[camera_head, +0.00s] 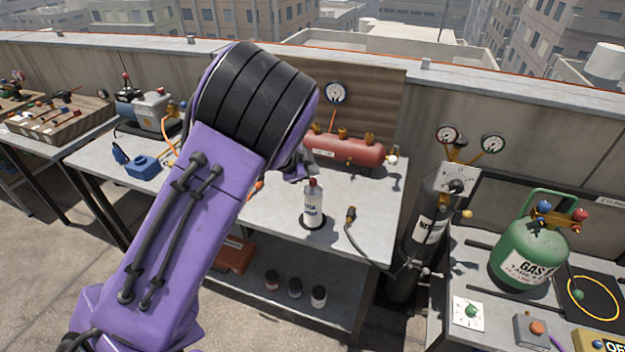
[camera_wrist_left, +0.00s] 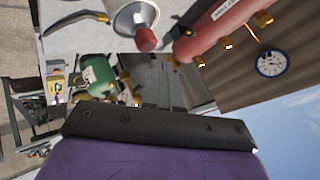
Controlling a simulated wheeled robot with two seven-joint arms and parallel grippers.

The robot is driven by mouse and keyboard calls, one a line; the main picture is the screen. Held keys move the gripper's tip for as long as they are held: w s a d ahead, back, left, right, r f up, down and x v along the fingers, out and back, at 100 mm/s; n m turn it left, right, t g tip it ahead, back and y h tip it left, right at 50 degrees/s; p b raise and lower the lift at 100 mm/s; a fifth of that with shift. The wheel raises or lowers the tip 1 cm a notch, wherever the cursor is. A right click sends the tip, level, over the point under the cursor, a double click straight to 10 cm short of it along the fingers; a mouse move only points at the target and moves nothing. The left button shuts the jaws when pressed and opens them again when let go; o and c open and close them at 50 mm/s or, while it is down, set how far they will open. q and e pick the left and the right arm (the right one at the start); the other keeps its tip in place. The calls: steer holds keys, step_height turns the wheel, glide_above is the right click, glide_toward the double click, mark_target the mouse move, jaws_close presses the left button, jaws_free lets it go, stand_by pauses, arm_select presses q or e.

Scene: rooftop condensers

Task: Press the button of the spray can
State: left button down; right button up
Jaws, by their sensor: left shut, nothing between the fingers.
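The spray can (camera_head: 313,208) is a white bottle with a red button on top. It stands upright on a dark round base on the grey workbench. In the left wrist view the can (camera_wrist_left: 128,22) is at the top edge, with its red button (camera_wrist_left: 146,40) toward the camera. My left gripper (camera_head: 299,171) is shut and empty, just above and left of the button; my purple arm partly hides it. In the left wrist view its grey fingers (camera_wrist_left: 157,72) are below the button in the picture. Whether they touch it is not clear, but a small gap seems to show. My right gripper is not in view.
A red tank (camera_head: 345,152) with brass fittings lies behind the can. A hose with a brass end (camera_head: 351,214) lies to its right. A grey cylinder (camera_head: 428,215) and a green gas tank (camera_head: 522,247) stand farther right. Small jars are on the lower shelf.

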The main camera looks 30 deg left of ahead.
mark_target(311, 181)
arm_select(q)
steer(key=shift+f, duration=0.1)
steer(key=shift+f, duration=0.35)
steer(key=shift+f, duration=0.5)
stand_by(0.6)
steer(key=shift+r+p, duration=0.95)
steer(key=shift+p, duration=0.05)
step_height(311, 181, up, 5)
steer(key=p, duration=0.6)
steer(key=shift+r, duration=0.1)
